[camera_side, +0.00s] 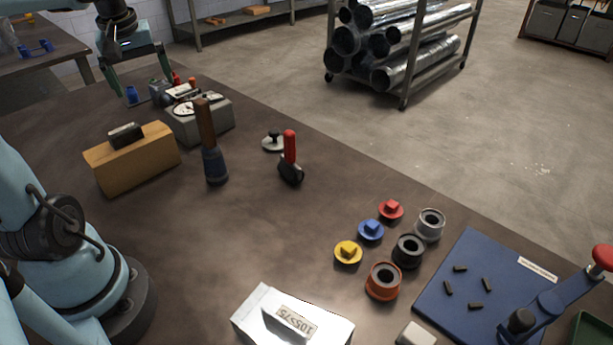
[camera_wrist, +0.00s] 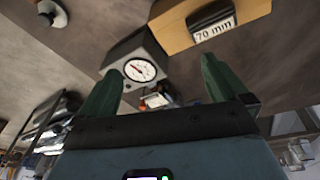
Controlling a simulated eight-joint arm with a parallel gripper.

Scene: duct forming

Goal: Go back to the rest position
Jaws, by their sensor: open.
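My gripper (camera_side: 148,88) is at the upper left of the side view, raised over the far end of the brown workbench (camera_side: 215,255). Its two green fingers are spread apart. In the wrist view my gripper (camera_wrist: 160,82) also shows open, with nothing held between the fingers. A grey box with a round dial (camera_side: 190,124) stands near the fingers, and its dial face (camera_wrist: 140,70) shows between them in the wrist view. A wooden block (camera_side: 135,160) with a dark piece on top stands nearer; its "70 mm" label (camera_wrist: 214,27) shows in the wrist view.
A duct rack (camera_side: 400,45) stands beyond the bench.

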